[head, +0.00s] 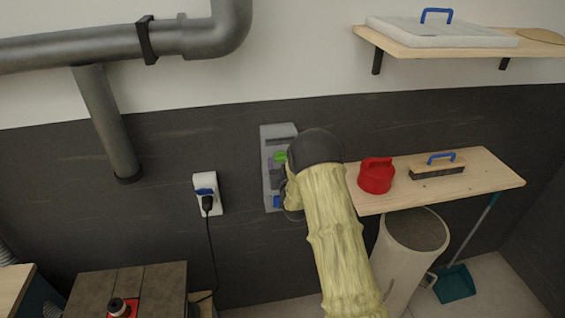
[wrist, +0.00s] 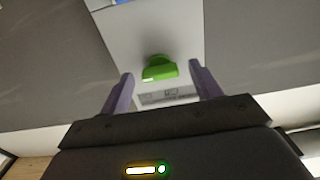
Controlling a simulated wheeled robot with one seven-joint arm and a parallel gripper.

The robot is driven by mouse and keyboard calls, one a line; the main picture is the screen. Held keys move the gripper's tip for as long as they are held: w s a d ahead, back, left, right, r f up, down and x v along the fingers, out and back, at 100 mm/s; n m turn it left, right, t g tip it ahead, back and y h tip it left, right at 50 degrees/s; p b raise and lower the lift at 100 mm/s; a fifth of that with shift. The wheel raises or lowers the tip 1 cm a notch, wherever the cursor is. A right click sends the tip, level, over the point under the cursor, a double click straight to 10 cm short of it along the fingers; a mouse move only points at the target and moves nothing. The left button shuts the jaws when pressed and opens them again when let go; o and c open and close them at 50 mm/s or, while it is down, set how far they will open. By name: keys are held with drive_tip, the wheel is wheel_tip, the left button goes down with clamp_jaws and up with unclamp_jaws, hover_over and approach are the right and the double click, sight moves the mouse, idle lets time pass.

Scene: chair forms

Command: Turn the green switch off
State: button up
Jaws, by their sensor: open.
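The green switch (head: 281,157) sits on the upper part of a grey switch panel (head: 268,188) on the dark wall in the head view. My arm and wrist cover the panel's right side there. In the wrist view the green switch (wrist: 160,68) is a rounded green knob on the grey panel (wrist: 128,35). My gripper (wrist: 160,80) is open, with one finger on each side of the green switch and a gap on both sides. I cannot tell how deep the fingertips reach. A blue switch (head: 277,201) shows low on the panel, partly behind my gripper.
A white socket (head: 205,190) with a black plug and cord is left of the panel. A wooden shelf (head: 455,185) to the right holds a red container (head: 376,176) and a brush (head: 437,168). Grey pipes (head: 110,130) run along the upper left wall.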

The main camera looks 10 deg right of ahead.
drive_tip(key=c, duration=1)
drive_tip(key=shift+f+b, duration=0.1)
drive_tip(key=shift+b, duration=0.45)
drive_tip(key=shift+n+b, duration=9)
drive_tip(key=shift+b, duration=4.55)
drive_tip(key=o, duration=1)
